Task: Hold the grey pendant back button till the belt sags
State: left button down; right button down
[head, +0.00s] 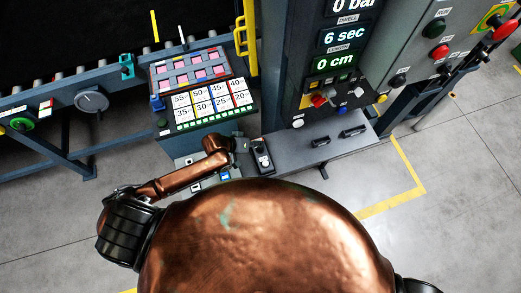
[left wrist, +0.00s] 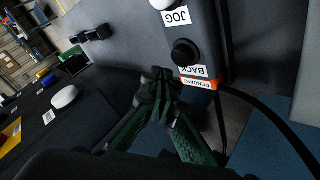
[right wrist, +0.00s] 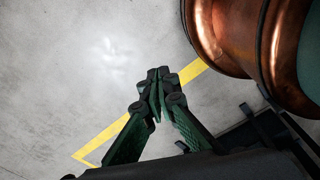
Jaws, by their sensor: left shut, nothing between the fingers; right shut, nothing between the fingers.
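The pendant (head: 262,157) is a dark box on the grey ledge beside the label board. In the left wrist view the pendant (left wrist: 205,35) shows a white JOG button (left wrist: 173,18) and a dark, rounded button, the back button (left wrist: 185,52), by a BACK label. My left gripper (left wrist: 160,82) is shut and empty, its tips just to the lower left of the back button; I cannot tell whether they touch the pendant. It also shows beside the pendant in the head view (head: 245,146). My right gripper (right wrist: 156,80) is shut and empty over bare floor.
The dark belt (head: 75,40) lies at the upper left. The display panel (head: 340,40) reads 0 bar, 6 sec and 0 cm. Two black handles (head: 336,137) are on the ledge (head: 300,150). A board of numbered cards (head: 212,100) stands left of the pendant. Floor at right is clear.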

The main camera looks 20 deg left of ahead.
pick_arm(q)
jog(key=shift+s+f, duration=0.2)
jog(key=shift+s, duration=0.15)
jog(key=shift+w+f, duration=0.1)
jog(key=shift+w, duration=0.1)
pick_arm(e)
jog(key=w, duration=0.3)
jog(key=shift+w+t, duration=0.1)
jog(key=shift+t, duration=0.2)
pick_arm(q)
jog(key=shift+s, duration=0.1)
pick_arm(e)
jog(key=shift+s+d, duration=0.15)
jog(key=shift+s, duration=0.55)
jog(key=shift+w, duration=0.25)
pick_arm(q)
jog(key=shift+f, duration=0.1)
jog(key=shift+f, duration=0.25)
pick_arm(e)
jog(key=shift+r, duration=0.1)
